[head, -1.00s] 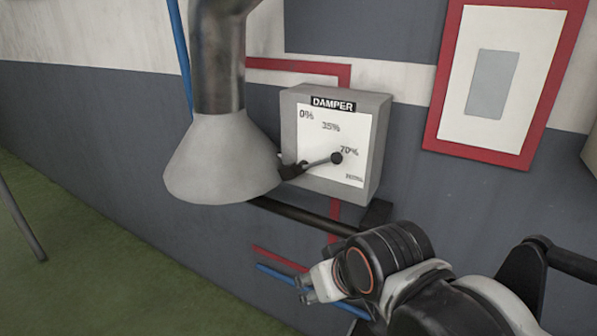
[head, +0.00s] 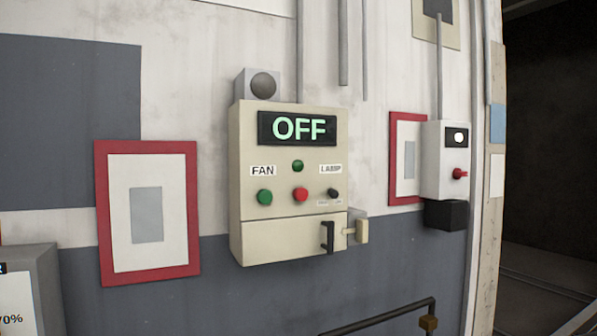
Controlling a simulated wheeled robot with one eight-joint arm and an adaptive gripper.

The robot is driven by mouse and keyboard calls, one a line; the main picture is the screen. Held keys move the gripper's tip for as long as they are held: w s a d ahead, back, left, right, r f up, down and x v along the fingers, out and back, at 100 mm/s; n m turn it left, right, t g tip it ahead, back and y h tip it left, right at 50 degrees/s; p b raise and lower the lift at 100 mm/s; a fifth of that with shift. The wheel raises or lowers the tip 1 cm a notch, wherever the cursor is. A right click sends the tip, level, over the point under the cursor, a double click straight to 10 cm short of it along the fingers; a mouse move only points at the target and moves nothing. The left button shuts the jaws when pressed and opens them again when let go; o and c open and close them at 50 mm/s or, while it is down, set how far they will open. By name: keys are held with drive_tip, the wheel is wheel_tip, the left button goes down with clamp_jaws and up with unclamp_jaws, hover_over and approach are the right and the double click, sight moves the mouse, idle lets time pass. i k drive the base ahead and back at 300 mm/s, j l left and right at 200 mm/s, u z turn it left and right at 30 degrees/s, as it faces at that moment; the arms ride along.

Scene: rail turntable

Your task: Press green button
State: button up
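A cream control box (head: 252,150) is mounted on the wall in the middle of the head view. Its display (head: 297,128) reads OFF in green letters. Under the FAN label is a round green button (head: 264,197). A red button (head: 300,194) sits to its right, and a smaller dark green round part (head: 298,166) sits above the red one. A small black knob (head: 333,193) is under the LAMP label. My gripper is out of the view, so nothing of mine is seen near the green button.
A black handle (head: 328,237) and a latch (head: 361,230) stick out at the box's lower right. A smaller box (head: 436,160) with a red knob hangs further right. A dark rail (head: 380,316) runs below. The damper box (head: 35,290) shows at lower left.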

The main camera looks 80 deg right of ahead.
sight(264, 197)
drive_tip(key=k+j+z, duration=0.1)
drive_tip(key=z, duration=0.3)
drive_tip(key=k+z, duration=0.1)
drive_tip(key=z, duration=0.3)
drive_tip(key=k+z, duration=0.15)
drive_tip(key=z, duration=1.3)
